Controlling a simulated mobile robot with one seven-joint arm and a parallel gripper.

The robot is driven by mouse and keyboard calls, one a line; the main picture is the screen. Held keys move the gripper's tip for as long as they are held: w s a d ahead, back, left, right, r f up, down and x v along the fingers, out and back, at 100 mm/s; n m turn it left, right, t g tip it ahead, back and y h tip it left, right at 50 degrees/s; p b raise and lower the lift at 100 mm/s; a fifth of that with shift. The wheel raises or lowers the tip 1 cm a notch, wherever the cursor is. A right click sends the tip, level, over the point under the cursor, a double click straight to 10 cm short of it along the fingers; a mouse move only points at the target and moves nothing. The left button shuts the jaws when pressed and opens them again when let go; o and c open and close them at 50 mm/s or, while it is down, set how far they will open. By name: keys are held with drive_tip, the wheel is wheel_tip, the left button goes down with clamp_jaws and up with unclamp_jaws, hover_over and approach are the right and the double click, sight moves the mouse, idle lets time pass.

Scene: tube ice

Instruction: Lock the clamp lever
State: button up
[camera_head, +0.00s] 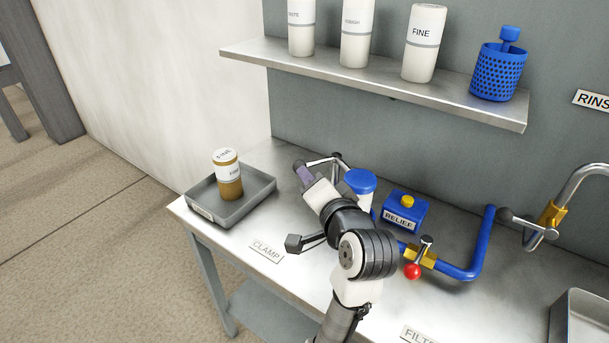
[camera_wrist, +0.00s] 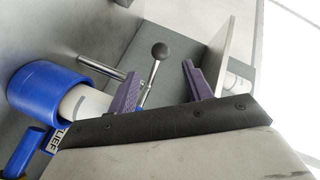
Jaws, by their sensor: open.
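The clamp lever (camera_wrist: 154,72) is a thin metal rod with a dark ball knob at its end. In the wrist view it stands at a slant between the two purple fingers of my gripper (camera_wrist: 160,88), nearer the left finger. I cannot tell whether that finger touches it. A metal bar (camera_wrist: 98,68) runs from near a blue-collared white cylinder toward the lever. In the head view my gripper (camera_head: 303,174) is open at the back of the bench, left of the blue-topped column (camera_head: 360,182). My gripper and arm partly hide the clamp there.
A grey tray (camera_head: 262,190) holding a brown-and-white bottle (camera_head: 228,175) stands at the left. A blue RELIEF box (camera_head: 405,212) and blue piping with a red-knobbed valve (camera_head: 412,271) lie right of my arm. A shelf (camera_head: 390,88) overhangs the back. A CLAMP label (camera_head: 266,251) lies on bare bench.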

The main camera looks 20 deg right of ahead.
drive_tip(key=p+v, duration=0.2)
drive_tip(key=p, duration=0.2)
drive_tip(key=shift+s+r, duration=0.1)
drive_tip(key=shift+s, duration=0.15)
idle(0.3)
